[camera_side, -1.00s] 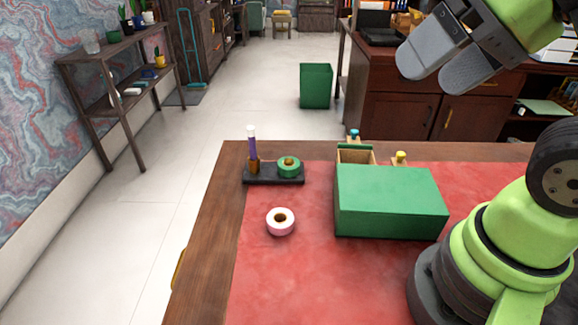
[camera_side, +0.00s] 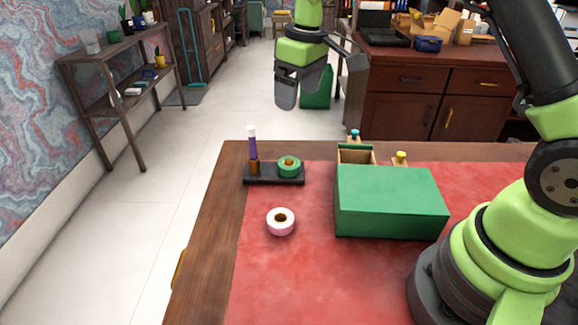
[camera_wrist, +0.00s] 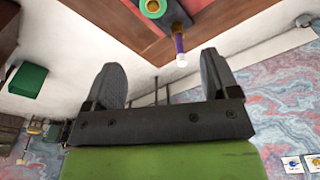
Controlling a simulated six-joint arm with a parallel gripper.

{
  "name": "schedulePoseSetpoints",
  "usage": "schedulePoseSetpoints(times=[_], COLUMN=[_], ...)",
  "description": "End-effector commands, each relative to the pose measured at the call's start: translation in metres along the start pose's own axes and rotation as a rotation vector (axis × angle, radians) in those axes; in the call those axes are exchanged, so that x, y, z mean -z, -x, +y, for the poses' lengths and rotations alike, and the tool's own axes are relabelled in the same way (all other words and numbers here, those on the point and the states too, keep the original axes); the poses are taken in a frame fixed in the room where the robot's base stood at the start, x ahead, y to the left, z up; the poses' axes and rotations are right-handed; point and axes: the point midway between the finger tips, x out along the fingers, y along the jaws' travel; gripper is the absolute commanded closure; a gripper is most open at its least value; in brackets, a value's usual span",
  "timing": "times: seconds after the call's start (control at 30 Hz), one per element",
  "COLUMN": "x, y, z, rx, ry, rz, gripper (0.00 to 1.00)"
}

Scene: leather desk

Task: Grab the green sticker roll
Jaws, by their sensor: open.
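The green sticker roll (camera_side: 289,164) lies flat on the right part of a small dark stand (camera_side: 262,180) near the desk's far left corner. A purple and white stick stands upright in the stand's left part (camera_side: 252,148). My gripper (camera_side: 300,92) is open and empty, high above and beyond the stand, with its fingers pointing down. In the wrist view my gripper (camera_wrist: 163,82) shows its two fingers apart with nothing between them. The green roll (camera_wrist: 153,7) is at the top edge there, beyond the fingers, and partly cut off.
A pink-and-white roll (camera_side: 281,227) lies on the red desk mat (camera_side: 290,285) in front of the stand. A large green box (camera_side: 390,203) stands to the right, with wooden drawers and coloured knobs behind it (camera_side: 356,154). The mat left of the box is mostly clear.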

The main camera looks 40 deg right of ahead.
Motion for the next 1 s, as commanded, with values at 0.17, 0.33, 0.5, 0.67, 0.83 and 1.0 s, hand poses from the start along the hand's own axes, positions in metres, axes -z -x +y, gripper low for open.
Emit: schedulePoseSetpoints(times=[0.17, 0.33, 0.5, 0.67, 0.83, 1.0], x=[0.009, 0.01, 0.007, 0.005, 0.004, 0.002], y=[-0.06, -0.085, -0.11, -0.129, -0.144, -0.171], z=[0.014, 0.019, 0.018, 0.018, 0.017, 0.015], rx=[0.008, 0.011, 0.013, 0.012, 0.013, 0.013], ry=[0.096, 0.139, 0.145, 0.143, 0.143, 0.143], rz=[-0.09, -0.123, -0.129, -0.126, -0.127, -0.127], gripper=[0.19, 0.19, 0.19, 0.19, 0.19, 0.19])
